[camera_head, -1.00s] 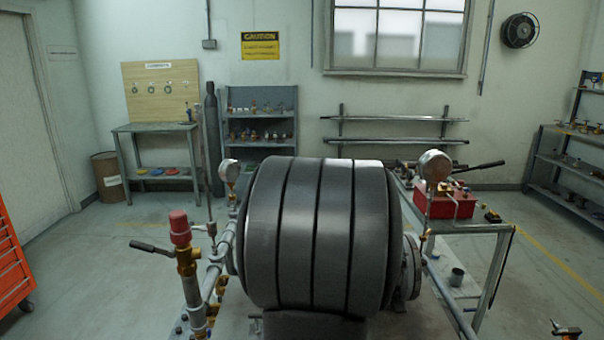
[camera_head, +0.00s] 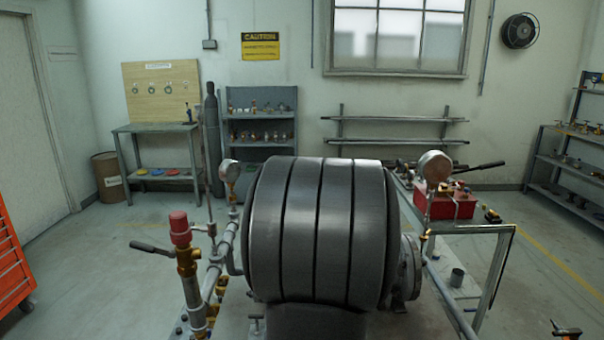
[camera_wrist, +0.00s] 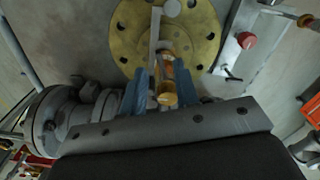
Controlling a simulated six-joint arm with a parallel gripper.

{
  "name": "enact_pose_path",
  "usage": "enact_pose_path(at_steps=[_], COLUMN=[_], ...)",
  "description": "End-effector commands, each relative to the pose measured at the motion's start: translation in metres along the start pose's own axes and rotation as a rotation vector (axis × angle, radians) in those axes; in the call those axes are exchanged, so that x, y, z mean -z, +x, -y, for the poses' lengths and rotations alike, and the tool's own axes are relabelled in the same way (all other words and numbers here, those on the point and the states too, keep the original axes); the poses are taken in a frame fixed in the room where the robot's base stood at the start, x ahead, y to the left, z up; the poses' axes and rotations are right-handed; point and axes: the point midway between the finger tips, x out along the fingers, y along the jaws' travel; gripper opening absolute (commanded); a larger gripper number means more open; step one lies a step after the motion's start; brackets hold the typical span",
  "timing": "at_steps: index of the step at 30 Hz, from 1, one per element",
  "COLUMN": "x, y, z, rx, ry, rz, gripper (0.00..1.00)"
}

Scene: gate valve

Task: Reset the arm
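My gripper (camera_wrist: 163,88) shows in the wrist view, with blue fingers standing apart on either side of a brass stem (camera_wrist: 166,92). I cannot tell whether the fingers press on the stem or only stand around it. Behind the fingers is a round brass flange (camera_wrist: 125,22) with bolt holes, and a pale grey bar (camera_wrist: 155,38) lies across it. In the head view my gripper and the brass flange are hidden behind my own dark arm.
A red-capped valve (camera_head: 180,228) stands left of my arm; its cap also shows in the wrist view (camera_wrist: 247,40). A grey flanged pipe end (camera_head: 411,266) and a gauge (camera_head: 435,166) are at the right. A red box (camera_head: 447,203) sits on a bench. Floor at the left is clear.

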Motion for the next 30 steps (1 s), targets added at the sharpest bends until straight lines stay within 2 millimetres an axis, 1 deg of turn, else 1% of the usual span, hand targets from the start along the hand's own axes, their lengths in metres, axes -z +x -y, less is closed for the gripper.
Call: enact_pose_path(at_steps=[1, 3, 22, 23, 24, 30], x=[0.000, 0.001, 0.000, 0.000, -0.001, -0.001], y=[-0.011, -0.025, -0.151, -0.154, -0.139, -0.098], z=[0.000, 0.000, 0.000, 0.000, 0.001, 0.001], rx=[-0.002, -0.002, -0.002, 0.000, 0.003, 0.003], ry=[0.000, 0.000, 0.000, 0.000, 0.000, 0.000], rz=[-0.004, -0.004, -0.003, -0.001, 0.005, 0.006], gripper=[0.28, 0.28, 0.28, 0.28, 0.28, 0.28])
